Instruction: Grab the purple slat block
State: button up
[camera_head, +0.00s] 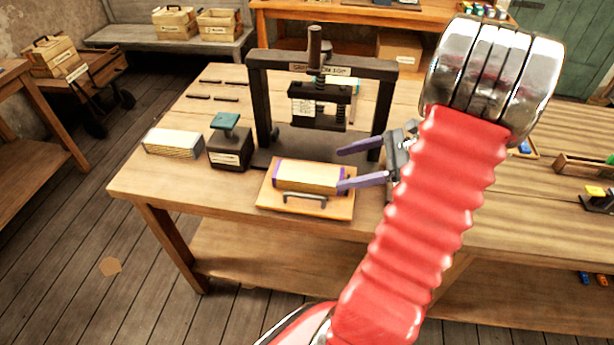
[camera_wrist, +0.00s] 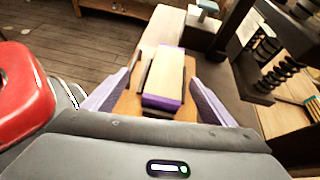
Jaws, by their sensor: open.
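The purple slat block (camera_head: 308,176) is a pale wooden block with purple ends and edges. It lies on a wooden board (camera_head: 325,208) with a dark handle, at the table's front edge. My gripper (camera_head: 342,168) is at the right of the block, its two purple fingers apart and pointing left. One finger shows just in front of the block's right end. In the wrist view the block (camera_wrist: 165,78) lies ahead, between the lines of my open fingers (camera_wrist: 160,92). Nothing is held.
Short dark bars lie on the back left.

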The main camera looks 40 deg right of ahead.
aim_at(311, 173)
jog(key=d, duration=0.1)
jog(key=s+m, duration=0.1)
jog(key=d+t, duration=0.1)
jog(key=shift+s+d+f, duration=0.15)
jog(key=shift+d+f, duration=0.15)
jog(key=shift+a, duration=0.1)
jog(key=x, duration=0.8)
jog(key=shift+w+f, duration=0.15)
jog(key=shift+w, duration=0.15)
jog(key=shift+a, duration=0.15)
jog(key=shift+x, duration=2.55)
jog(key=shift+w, duration=0.1)
jog(key=shift+c, duration=0.7)
jog(key=c, duration=1.2)
